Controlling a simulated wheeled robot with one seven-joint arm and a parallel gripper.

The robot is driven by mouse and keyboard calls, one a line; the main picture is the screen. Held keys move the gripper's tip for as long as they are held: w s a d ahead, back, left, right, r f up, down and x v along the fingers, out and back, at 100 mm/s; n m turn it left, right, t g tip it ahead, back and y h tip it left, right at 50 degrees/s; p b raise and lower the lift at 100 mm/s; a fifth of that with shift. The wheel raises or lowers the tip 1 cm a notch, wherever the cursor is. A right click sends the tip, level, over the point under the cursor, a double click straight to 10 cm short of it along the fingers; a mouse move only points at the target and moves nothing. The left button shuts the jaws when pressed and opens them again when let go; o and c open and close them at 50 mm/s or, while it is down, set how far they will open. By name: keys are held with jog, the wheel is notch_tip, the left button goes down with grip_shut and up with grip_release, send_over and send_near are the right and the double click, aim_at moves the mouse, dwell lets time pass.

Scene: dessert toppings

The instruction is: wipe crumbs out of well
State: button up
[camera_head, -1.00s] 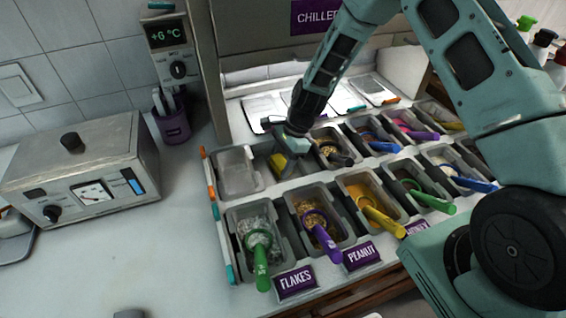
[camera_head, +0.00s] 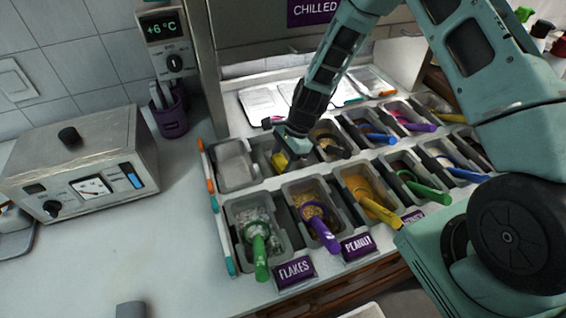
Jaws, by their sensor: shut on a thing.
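My gripper (camera_head: 284,150) is over the back row of the topping rack, pointing down. It is shut on a yellow thing (camera_head: 279,161), which looks like a cloth or sponge. The yellow thing is low in a dark well (camera_head: 262,158), the second from the left in the back row. Whether it touches the well floor I cannot tell. Crumbs cannot be made out at this size, and my gripper hides part of the well.
An empty-looking pale tub (camera_head: 234,165) sits left of the well, and a tub with brown topping (camera_head: 328,142) sits right. Front tubs hold scoops, including a green one (camera_head: 260,250) and a purple one (camera_head: 322,232). A steel appliance (camera_head: 80,165) stands left. The left counter is mostly clear.

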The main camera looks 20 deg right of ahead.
jog(key=shift+w+d, duration=0.1)
jog(key=shift+w, duration=1.35)
jog(key=shift+s+d+f+p, duration=0.1)
jog(key=shift+s+d, duration=0.2)
jog(key=shift+s, duration=0.45)
jog(key=shift+s+d+f+p, duration=0.1)
jog(key=shift+s+d, duration=0.2)
jog(key=shift+s, duration=0.4)
jog(key=shift+s+d+p, duration=0.1)
jog(key=shift+s+d, duration=0.2)
jog(key=shift+s, duration=0.45)
jog(key=shift+w+d+r, duration=0.1)
jog(key=shift+w, duration=2.1)
jog(key=shift+s+r+p, duration=0.2)
jog(key=shift+s+p, duration=0.35)
jog(key=shift+s, duration=1.5)
jog(key=shift+w+a+f, duration=0.1)
jog(key=shift+w+a, duration=0.2)
jog(key=shift+w, duration=0.2)
jog(key=shift+w+a+f, duration=0.1)
jog(key=shift+w+a, duration=0.2)
jog(key=shift+w, duration=0.2)
jog(key=shift+r, duration=0.15)
notch_tip(320, 180, up, 13)
jog(key=p, duration=1)
